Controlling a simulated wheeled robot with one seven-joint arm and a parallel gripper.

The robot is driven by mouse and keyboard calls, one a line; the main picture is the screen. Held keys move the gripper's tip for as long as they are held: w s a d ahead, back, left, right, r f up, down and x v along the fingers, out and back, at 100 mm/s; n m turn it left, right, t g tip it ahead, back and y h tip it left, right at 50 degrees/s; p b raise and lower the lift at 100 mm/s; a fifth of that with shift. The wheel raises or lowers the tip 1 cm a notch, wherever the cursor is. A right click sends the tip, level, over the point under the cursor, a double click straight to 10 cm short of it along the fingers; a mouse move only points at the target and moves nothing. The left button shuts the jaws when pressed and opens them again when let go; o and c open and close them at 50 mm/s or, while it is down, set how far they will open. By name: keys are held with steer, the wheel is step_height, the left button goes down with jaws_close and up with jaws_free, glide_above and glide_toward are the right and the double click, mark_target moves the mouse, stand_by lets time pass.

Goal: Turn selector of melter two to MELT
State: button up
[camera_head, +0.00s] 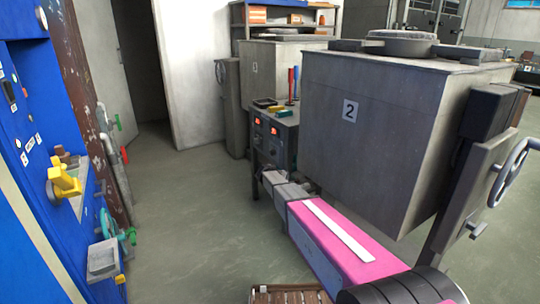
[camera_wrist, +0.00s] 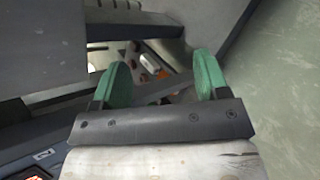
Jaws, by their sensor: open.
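Melter two (camera_head: 375,140) is the big grey box marked 2 on the right in the head view. A dark control stand (camera_head: 287,148) with two red-lit displays stands against its left side. I cannot make out the selector or its setting. My pink-and-grey arm reaches toward the foot of this stand. My gripper (camera_wrist: 160,76) is open in the wrist view, its two green fingers apart with nothing held. Beyond the fingers are a grey surface and small orange and white details, too unclear to name. The fingertips are not clear in the head view.
A second grey box marked 1 (camera_head: 284,65) stands behind. A blue cabinet (camera_head: 30,130) with a yellow handle (camera_head: 65,182) lines the left. A plate with a handwheel (camera_head: 511,172) is at the right. The floor (camera_head: 195,210) between cabinet and stand is clear.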

steer(key=w+a+n+t+h, duration=0.25)
steer(key=w+a, duration=0.55)
steer(key=w, duration=0.4)
steer(key=n+t+h, duration=0.2)
steer(key=n+t, duration=0.2)
steer(key=n, duration=0.1)
glide_toward(271, 153)
steer(key=x, duration=0.9)
steer(key=shift+w+d+r, duration=0.1)
steer(key=shift+w, duration=0.05)
steer(key=c, duration=0.9)
